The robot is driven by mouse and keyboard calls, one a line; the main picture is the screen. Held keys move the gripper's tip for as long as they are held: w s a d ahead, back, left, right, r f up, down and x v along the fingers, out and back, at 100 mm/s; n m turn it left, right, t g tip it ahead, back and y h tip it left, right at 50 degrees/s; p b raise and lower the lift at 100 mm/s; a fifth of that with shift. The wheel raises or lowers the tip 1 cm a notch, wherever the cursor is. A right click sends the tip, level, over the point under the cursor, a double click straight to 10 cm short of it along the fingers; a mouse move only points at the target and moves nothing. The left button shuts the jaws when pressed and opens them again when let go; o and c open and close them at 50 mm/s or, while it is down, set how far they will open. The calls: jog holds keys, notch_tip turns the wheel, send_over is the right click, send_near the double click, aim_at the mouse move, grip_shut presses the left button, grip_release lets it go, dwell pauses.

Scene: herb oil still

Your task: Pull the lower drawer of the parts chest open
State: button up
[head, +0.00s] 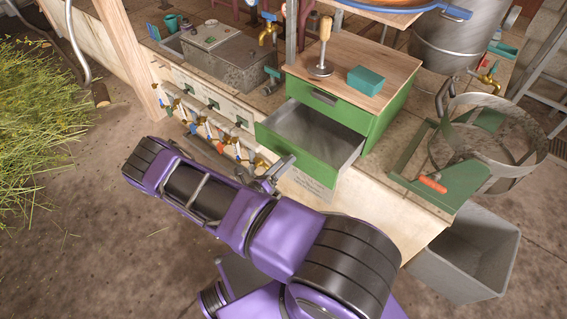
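The parts chest (384,113) is green with a wooden top and stands on the bench. Its upper drawer (345,108) is closed, with a dark handle on its front. The lower drawer (305,164) is pulled well out toward my arm, and its bare grey inside shows; it looks empty. My gripper (277,172) is at the left part of the lower drawer's front, where a grey handle shows. The fingers are small and partly hidden by my purple arm. I cannot tell whether they are closed on the handle or only beside it.
A wooden-handled tool (325,43) and a teal box (367,79) stand on the chest. A green stand with a metal ring (433,163) is to the right, above a grey bin (463,262). Several small valves line the bench front at left. The floor at left is clear beside the herbs (40,125).

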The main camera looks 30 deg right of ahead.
jog(key=v, duration=1.7)
jog(key=shift+a, duration=0.2)
